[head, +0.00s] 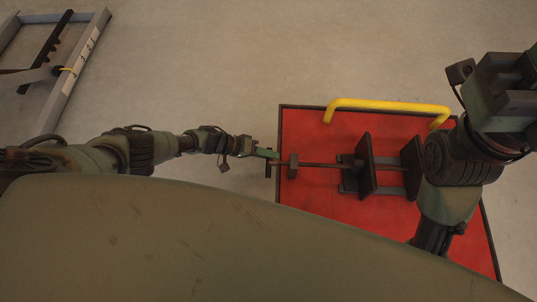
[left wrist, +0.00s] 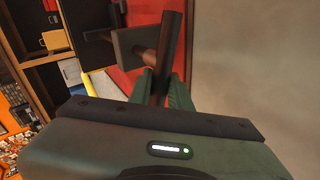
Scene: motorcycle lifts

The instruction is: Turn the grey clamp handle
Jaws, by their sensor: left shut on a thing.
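The clamp's handle is a dark grey bar at the left end of a long screw (head: 318,164), at the left edge of a red platform (head: 320,206). My left gripper (head: 268,154) reaches in from the left and is shut on the handle. In the left wrist view the handle bar (left wrist: 171,40) runs down between the green fingers (left wrist: 162,92), which hide its lower end. The clamp's block (left wrist: 137,45) shows beside it. The clamp's dark upright plate (head: 366,168) stands on the platform. My right arm crosses the platform's right side; its fingers do not show.
A yellow rail (head: 390,105) runs along the platform's far edge. A grey metal frame (head: 82,60) lies on the floor at the upper left. The concrete floor (head: 230,60) between them is clear. Shelves (left wrist: 50,70) show at left in the left wrist view.

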